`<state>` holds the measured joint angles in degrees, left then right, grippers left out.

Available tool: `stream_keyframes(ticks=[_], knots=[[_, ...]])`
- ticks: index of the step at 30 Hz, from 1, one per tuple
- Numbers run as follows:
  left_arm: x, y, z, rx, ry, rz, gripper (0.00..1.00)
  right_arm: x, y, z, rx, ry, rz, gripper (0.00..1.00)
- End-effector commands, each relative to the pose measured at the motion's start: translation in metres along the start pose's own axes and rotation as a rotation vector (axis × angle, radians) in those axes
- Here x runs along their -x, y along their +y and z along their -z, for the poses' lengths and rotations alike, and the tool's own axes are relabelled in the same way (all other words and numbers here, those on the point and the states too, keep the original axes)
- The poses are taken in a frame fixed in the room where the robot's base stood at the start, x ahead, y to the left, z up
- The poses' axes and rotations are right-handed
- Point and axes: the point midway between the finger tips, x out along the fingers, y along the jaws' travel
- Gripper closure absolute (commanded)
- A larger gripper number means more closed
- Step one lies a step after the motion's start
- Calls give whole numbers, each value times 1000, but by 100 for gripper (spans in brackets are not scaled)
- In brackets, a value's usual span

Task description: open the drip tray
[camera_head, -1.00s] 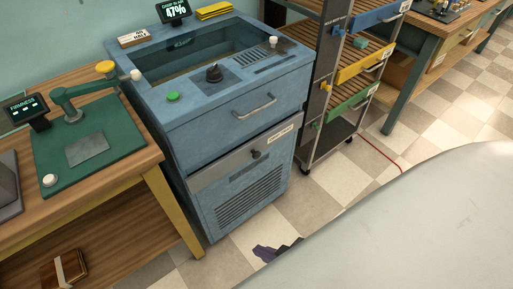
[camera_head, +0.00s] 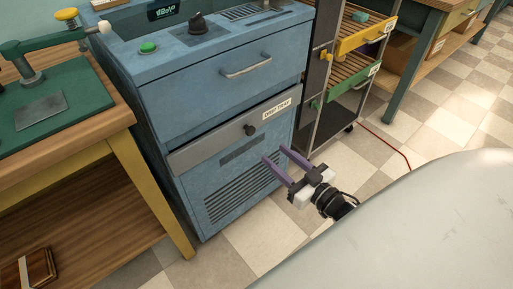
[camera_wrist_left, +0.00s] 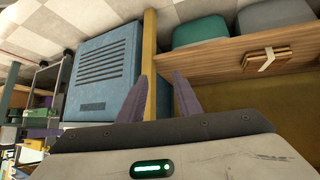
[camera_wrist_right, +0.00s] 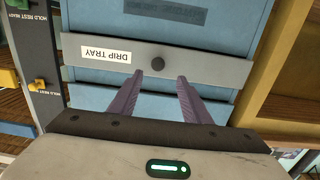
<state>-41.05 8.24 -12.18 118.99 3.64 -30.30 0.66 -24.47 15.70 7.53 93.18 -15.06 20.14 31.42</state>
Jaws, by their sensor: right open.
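The drip tray (camera_head: 222,141) is a grey drawer front with a black round knob (camera_head: 249,130) and a white "DRIP TRAY" label (camera_head: 276,109), set in the blue cabinet. In the head view my right gripper (camera_head: 274,154) is open and empty, in front of the vented lower panel, below and right of the knob. In the right wrist view the drip tray (camera_wrist_right: 215,68) shows upside down, its knob (camera_wrist_right: 157,63) lying ahead of the two purple fingers and apart from them. In the left wrist view my left gripper (camera_wrist_left: 157,77) has its fingers apart, with nothing between them.
The blue cabinet (camera_head: 205,88) has an upper drawer with a metal handle (camera_head: 246,66). A wooden bench with a yellow leg (camera_head: 155,190) stands at left. A rack with a yellow drawer (camera_head: 362,38) stands at right. The checkered floor (camera_head: 265,232) before the cabinet is clear.

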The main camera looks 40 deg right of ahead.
Motion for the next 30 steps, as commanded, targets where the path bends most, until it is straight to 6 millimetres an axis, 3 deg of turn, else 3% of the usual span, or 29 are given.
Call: stream_keyframes(ticks=[7,21,30], knots=[[-4,0,-4,2,4,-3,69,-18,6,5,1,43,14,56],[-10,1,-8,16,17,-7,69,-96,5,6,0,40,12,56],[-8,2,-10,22,16,-9,69,-106,4,7,0,37,12,56]])
